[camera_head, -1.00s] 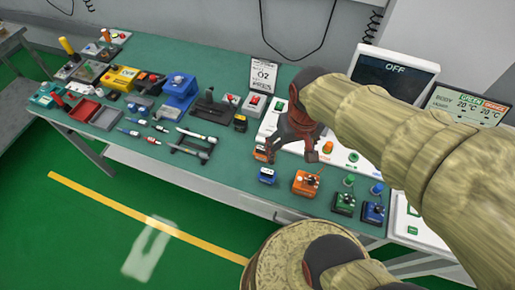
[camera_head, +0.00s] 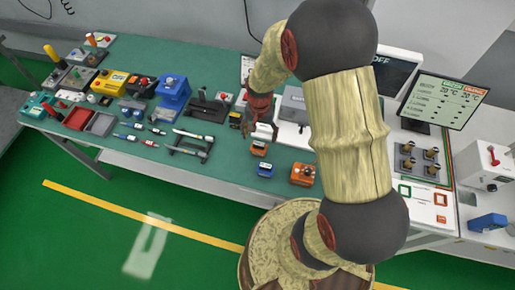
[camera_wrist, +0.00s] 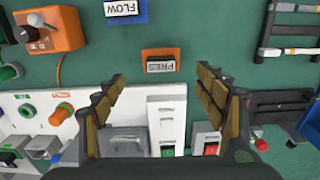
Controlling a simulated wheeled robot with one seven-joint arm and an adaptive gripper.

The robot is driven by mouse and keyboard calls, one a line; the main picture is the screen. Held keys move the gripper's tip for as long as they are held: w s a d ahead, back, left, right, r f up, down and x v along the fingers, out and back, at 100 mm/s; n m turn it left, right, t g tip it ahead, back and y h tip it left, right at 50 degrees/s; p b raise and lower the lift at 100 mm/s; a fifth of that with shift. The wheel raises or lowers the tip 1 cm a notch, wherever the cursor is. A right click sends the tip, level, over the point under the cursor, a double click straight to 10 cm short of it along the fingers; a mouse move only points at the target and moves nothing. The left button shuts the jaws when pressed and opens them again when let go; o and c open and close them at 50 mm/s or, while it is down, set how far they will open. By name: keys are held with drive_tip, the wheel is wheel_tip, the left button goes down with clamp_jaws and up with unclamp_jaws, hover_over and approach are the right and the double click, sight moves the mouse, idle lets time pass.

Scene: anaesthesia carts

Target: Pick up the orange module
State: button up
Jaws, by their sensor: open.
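A small orange module labelled PRES (camera_wrist: 161,60) lies on the green table, between and just beyond my fingertips in the wrist view. It also shows in the head view (camera_head: 258,149), below my gripper. A larger orange module with a dark knob (camera_head: 302,174) sits to its right, and shows at the upper left of the wrist view (camera_wrist: 52,28). My gripper (camera_wrist: 161,78) is open and empty, above the table. In the head view my gripper (camera_head: 262,130) is partly dark against the things behind it.
A blue module labelled FLOW (camera_wrist: 125,10) lies close to the PRES module. A white panel (camera_wrist: 167,115) with switches lies under the fingers. A rack of pens (camera_head: 190,146) and several devices stand to the left. A monitor (camera_head: 443,98) stands at the right.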

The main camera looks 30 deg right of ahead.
sight(259, 144)
wheel_tip(259, 144, down, 6)
drive_tip(key=shift+a+f, duration=0.15)
drive_tip(key=shift+f, duration=0.1)
drive_tip(key=shift+c, duration=0.8)
drive_tip(key=shift+s, duration=0.15)
drive_tip(key=c, duration=1.4)
drive_tip(key=shift+o, duration=0.2)
